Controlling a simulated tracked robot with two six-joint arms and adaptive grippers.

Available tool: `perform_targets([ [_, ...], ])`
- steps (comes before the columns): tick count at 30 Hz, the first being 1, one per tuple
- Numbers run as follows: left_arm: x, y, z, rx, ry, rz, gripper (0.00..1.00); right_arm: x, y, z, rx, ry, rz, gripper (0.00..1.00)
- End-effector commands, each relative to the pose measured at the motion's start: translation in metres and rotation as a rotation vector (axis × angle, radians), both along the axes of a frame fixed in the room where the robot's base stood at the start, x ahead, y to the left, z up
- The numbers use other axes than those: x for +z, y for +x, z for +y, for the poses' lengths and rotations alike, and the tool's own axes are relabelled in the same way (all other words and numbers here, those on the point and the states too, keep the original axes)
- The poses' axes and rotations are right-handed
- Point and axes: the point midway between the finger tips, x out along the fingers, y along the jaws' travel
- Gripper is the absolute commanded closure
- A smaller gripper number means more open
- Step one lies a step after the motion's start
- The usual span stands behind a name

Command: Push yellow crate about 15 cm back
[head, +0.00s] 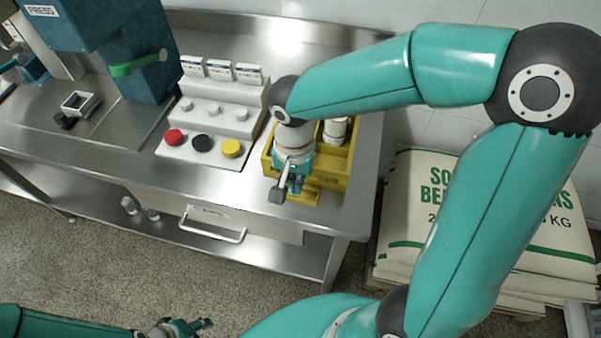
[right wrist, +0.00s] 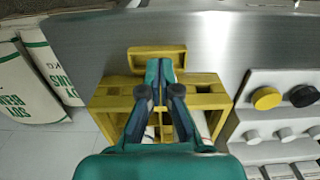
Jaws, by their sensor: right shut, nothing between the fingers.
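The yellow crate (head: 337,171) stands on the steel bench near its right end, with white-capped jars (head: 335,131) inside. My right gripper (head: 294,185) is shut and empty, pointing down at the crate's front side and hiding part of it. In the right wrist view the shut fingertips (right wrist: 160,66) lie over the crate's handle side, and the crate (right wrist: 208,101) spreads to both sides below them. I cannot tell whether the fingers touch it. My left gripper (head: 183,328) is low at the bottom edge, away from the bench; its fingers are too small to judge.
A stepped white stand (head: 213,113) with red, black and yellow knobs is just left of the crate. A blue press (head: 105,40) stands further left. Stacked soybean sacks (head: 480,210) are right of the bench. Bare steel (head: 335,215) lies in front of the crate.

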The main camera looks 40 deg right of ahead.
Motion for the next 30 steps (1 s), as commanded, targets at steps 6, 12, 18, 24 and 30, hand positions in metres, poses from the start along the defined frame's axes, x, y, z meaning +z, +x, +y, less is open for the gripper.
perform_targets([
  [6, 0.008, 0.0, 0.0, 0.0, 0.0, 0.0, 0.6, -0.028, 0.007, -0.009, -0.007, 0.002, 0.001, 1.0],
  [12, 0.016, 0.0, 0.0, 0.0, 0.0, -0.001, 0.6, -0.029, 0.021, -0.026, -0.004, 0.002, 0.001, 1.0],
  [18, 0.017, 0.0, 0.0, 0.0, 0.0, 0.0, 0.6, -0.031, 0.025, -0.031, -0.001, 0.003, 0.0, 1.0],
  [24, 0.017, 0.0, 0.0, 0.0, 0.0, 0.0, 0.6, -0.031, 0.025, -0.031, -0.001, 0.003, 0.0, 1.0],
  [30, 0.016, 0.0, 0.0, 0.0, 0.0, 0.0, 0.6, -0.031, 0.034, -0.041, -0.006, 0.001, 0.0, 1.0],
])
